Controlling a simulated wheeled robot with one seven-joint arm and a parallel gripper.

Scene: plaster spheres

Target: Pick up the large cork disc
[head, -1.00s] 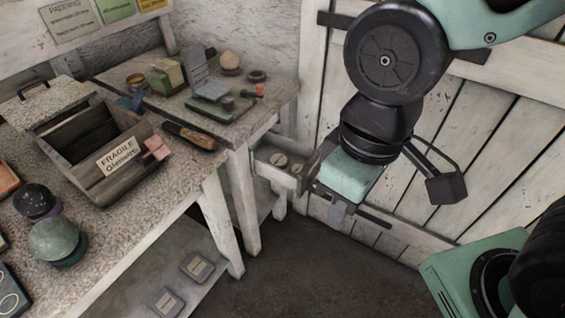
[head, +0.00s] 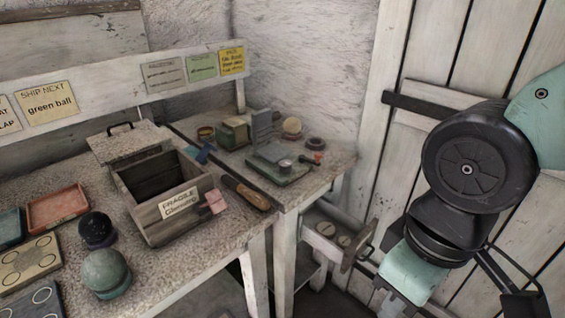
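I cannot tell for sure which thing is the large cork disc. Two small round pale discs (head: 335,234) lie in the open drawer (head: 321,244) under the right end of the bench. A round tan piece (head: 291,126) stands at the back of the right table, near a dark ring. My gripper (head: 398,305) hangs at the lower right, in front of the white plank door and right of the drawer. Its fingertips run to the frame's bottom edge, so its opening is hidden. I see nothing held in it.
An open wooden box (head: 162,190) marked fragile stands on the bench (head: 215,245), with a brown-handled tool (head: 246,192) beside it. A green ball (head: 106,271) and a black ball (head: 97,229) stand on the left. A green device (head: 281,165) sits on the right table.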

